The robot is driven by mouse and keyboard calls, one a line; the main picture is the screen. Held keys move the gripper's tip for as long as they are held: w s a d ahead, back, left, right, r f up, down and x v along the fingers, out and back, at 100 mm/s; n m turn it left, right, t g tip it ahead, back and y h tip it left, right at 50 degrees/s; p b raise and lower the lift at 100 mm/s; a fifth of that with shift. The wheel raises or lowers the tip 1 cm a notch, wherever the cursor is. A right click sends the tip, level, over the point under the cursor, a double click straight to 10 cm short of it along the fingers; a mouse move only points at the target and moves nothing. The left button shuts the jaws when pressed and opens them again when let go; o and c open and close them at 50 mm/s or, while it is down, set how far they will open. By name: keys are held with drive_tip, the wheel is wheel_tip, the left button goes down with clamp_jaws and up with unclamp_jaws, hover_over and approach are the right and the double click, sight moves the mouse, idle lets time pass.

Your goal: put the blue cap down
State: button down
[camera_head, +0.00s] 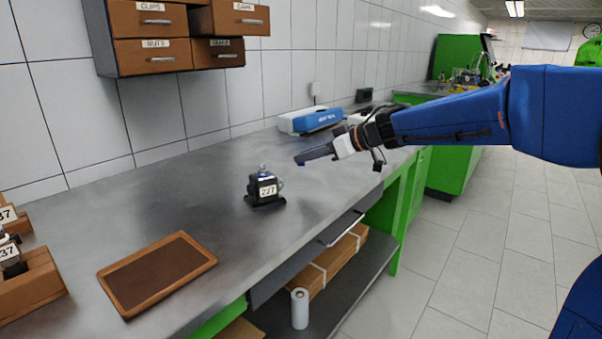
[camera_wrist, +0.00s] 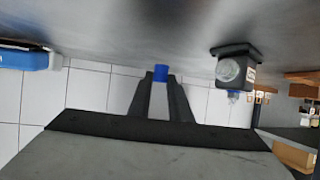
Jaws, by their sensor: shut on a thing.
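My gripper (camera_head: 301,159) reaches in from the right in the head view, above the grey bench and to the right of the pump. In the wrist view my gripper (camera_wrist: 161,76) is shut on the small blue cap (camera_wrist: 160,72), which sits between the fingertips. I cannot make the cap out clearly in the head view. The small black pump (camera_head: 263,188) with label 227 stands upright on the bench. It also shows in the wrist view (camera_wrist: 236,66), to the right of my fingers and apart from them.
A brown rimmed tray (camera_head: 122,308) lies empty at the bench front. Brown bins (camera_head: 30,287) stand at far left. A blue and white device (camera_head: 310,120) stands by the wall. Drawers (camera_head: 151,54) hang above. Bare bench (camera_head: 190,200) lies between tray and pump.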

sight(308, 183)
drive_tip(key=shift+f, duration=2.45)
drive_tip(key=shift+f, duration=0.1)
drive_tip(key=c, duration=1.6)
unclamp_jaws()
